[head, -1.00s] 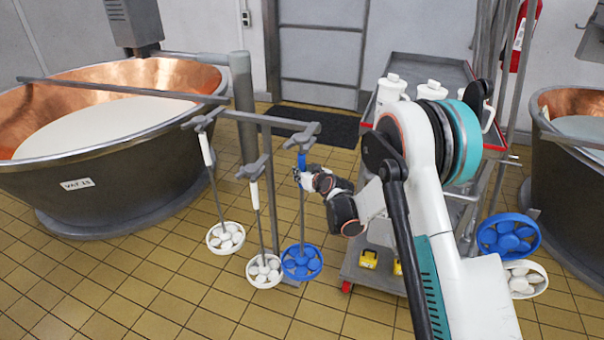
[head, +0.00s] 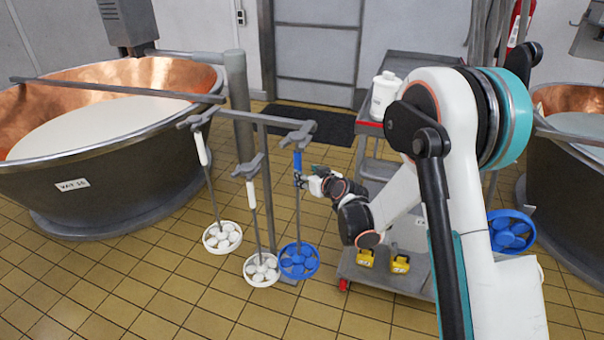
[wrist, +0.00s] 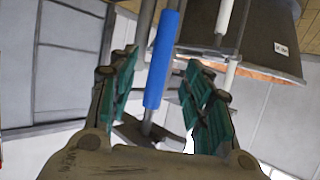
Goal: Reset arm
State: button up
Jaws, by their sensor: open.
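My gripper (head: 303,182) is at the blue-handled stirrer hanging from the rack. In the wrist view, my gripper (wrist: 163,100) has its green-padded fingers spread apart. The stirrer's blue handle (wrist: 161,60) shows between them, with gaps on both sides, so it is not clamped. In the head view the blue handle (head: 298,162) hangs upright from a rack hook, and its blue paddle disc (head: 299,261) hangs near the floor. Two white-handled stirrers, with white discs (head: 222,237) and (head: 261,269), hang to its left.
A grey rack (head: 270,130) carries the stirrers beside a copper vat (head: 60,160) with white liquid. A grey cart (head: 375,265) with a white jug (head: 385,95) and yellow items (head: 400,264) stands behind my arm. Another vat (head: 570,150) is at the right. Tiled floor lies open in front.

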jog(key=s+d+r+m+g+h, duration=0.1)
jog(key=s+d+r, duration=0.3)
jog(key=s+r, duration=0.5)
jog(key=s+d+r+m+g+h, duration=0.1)
jog(key=s+d+r, duration=0.45)
jog(key=s, duration=0.45)
jog(key=s+d+m+g+h, duration=0.1)
jog(key=s+d, duration=0.3)
jog(key=s, duration=0.8)
jog(key=s+d+m+g+h, duration=0.2)
jog(key=s+d, duration=0.1)
jog(key=s, duration=1)
jog(key=shift+d+r+h, duration=0.25)
jog(key=shift+d+h, duration=0.05)
jog(key=shift+d, duration=0.1)
